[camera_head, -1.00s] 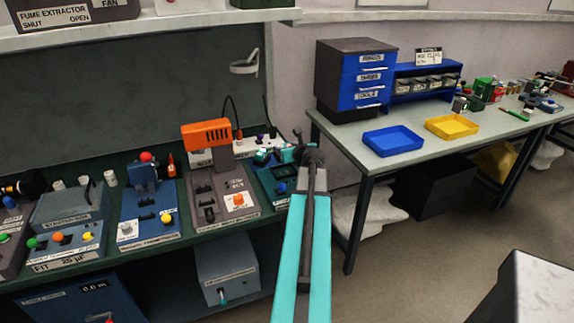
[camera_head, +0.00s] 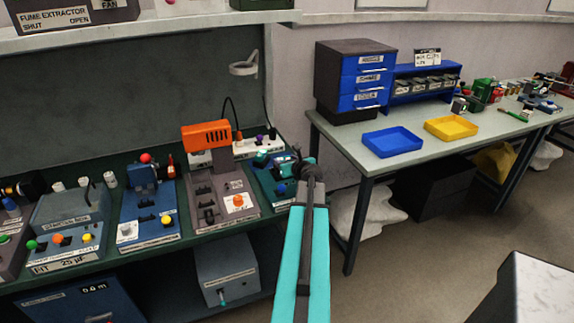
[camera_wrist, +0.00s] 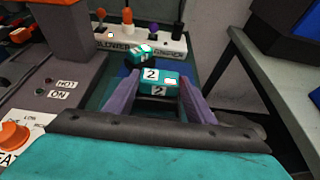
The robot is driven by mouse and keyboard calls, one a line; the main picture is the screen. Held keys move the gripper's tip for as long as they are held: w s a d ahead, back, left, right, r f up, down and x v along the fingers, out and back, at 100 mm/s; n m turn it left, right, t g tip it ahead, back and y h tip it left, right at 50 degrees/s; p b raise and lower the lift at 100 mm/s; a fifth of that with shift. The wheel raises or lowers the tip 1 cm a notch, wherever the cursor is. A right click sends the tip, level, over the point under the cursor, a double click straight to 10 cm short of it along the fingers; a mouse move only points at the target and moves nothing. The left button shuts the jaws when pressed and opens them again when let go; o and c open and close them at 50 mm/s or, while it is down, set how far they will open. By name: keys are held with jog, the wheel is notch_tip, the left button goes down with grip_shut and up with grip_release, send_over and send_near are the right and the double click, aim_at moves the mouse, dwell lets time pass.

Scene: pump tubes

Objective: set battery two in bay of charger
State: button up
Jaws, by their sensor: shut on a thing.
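Battery two (camera_wrist: 157,80) is a teal block with white "2" labels. My gripper (camera_wrist: 158,100) is shut on it, with one purple finger at each side. In the head view my gripper (camera_head: 284,164) is over the charger (camera_head: 270,183), a blue-green unit with a blue knob at the right end of the bench. Another teal battery (camera_wrist: 139,54) stands just behind battery two in the wrist view; its number is not readable. The bay under battery two is mostly hidden, so I cannot tell whether the battery touches it.
The second table (camera_head: 349,142), with blue (camera_head: 392,142) and yellow (camera_head: 451,128) trays, is to the right across a gap.

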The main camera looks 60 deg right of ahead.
jog(key=shift+f, duration=0.8)
jog(key=shift+f, duration=0.1)
jog(key=o, duration=1.3)
jog(key=b+v, duration=0.1)
jog(key=v, duration=1)
jog(key=shift+s+a+r+b, duration=0.2)
jog(key=shift+s+r+b, duration=0.1)
jog(key=shift+b, duration=0.1)
